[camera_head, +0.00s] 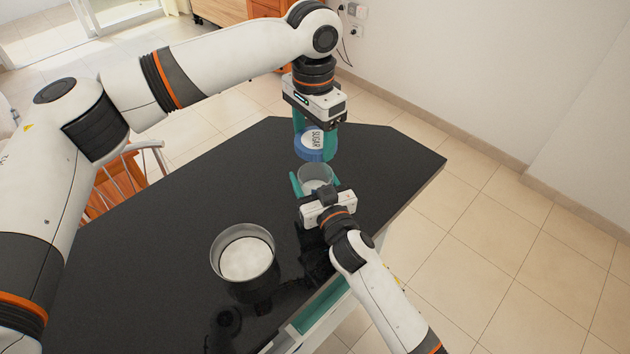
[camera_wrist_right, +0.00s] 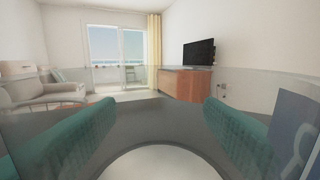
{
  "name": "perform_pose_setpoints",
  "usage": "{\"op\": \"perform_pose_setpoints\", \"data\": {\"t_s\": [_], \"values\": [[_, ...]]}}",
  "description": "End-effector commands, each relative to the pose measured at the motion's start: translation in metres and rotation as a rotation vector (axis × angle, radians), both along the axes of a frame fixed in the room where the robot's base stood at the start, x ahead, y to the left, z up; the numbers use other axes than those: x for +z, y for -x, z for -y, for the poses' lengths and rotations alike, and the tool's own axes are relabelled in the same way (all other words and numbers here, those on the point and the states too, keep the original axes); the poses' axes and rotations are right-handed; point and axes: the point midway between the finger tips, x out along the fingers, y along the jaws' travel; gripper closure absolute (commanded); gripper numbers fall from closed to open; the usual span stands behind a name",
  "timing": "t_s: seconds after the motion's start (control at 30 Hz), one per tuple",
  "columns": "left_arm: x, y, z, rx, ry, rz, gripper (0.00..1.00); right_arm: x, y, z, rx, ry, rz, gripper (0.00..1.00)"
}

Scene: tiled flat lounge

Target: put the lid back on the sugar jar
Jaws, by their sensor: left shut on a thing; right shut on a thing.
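The blue lid (camera_head: 314,155), with a white round label reading SUGAR, is in my left gripper (camera_head: 315,132). The gripper's teal fingers are shut on it from above. A clear glass jar (camera_head: 316,172) shows just below the lid in the head view, apart from it. My right gripper (camera_head: 313,182) is shut around the jar, one teal finger on each side, and partly hides its lower part. In the right wrist view the glass fills the near view between the fingers (camera_wrist_right: 160,135), with a pale round surface low in the middle.
A wide metal-sided pot (camera_head: 216,265) with white contents stands on the dark glossy table (camera_head: 180,205), left of my right arm. The table's right part (camera_head: 400,160) is clear. Beyond its right edge are tiled floor and a wall.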

Motion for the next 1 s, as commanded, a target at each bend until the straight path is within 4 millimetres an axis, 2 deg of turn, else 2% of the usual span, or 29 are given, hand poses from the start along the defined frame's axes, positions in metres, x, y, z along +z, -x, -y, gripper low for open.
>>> {"op": "perform_pose_setpoints", "data": {"t_s": [0.13,0.3,0.8,1.0], "values": [[-0.025,0.001,0.0,0.0,0.001,-0.003,0.53,0.0,0.0,0.0,0.0,0.0,0.0,0.79],[-0.041,0.001,-0.001,0.001,0.001,-0.001,0.53,0.0,0.0,0.0,0.0,0.0,0.0,0.79],[-0.042,0.001,-0.001,0.001,0.0,0.0,0.53,0.0,0.0,0.0,0.0,0.0,0.0,0.79],[-0.049,0.001,-0.001,0.001,0.0,0.0,0.53,0.0,0.0,0.0,0.0,0.0,0.0,0.79]]}}
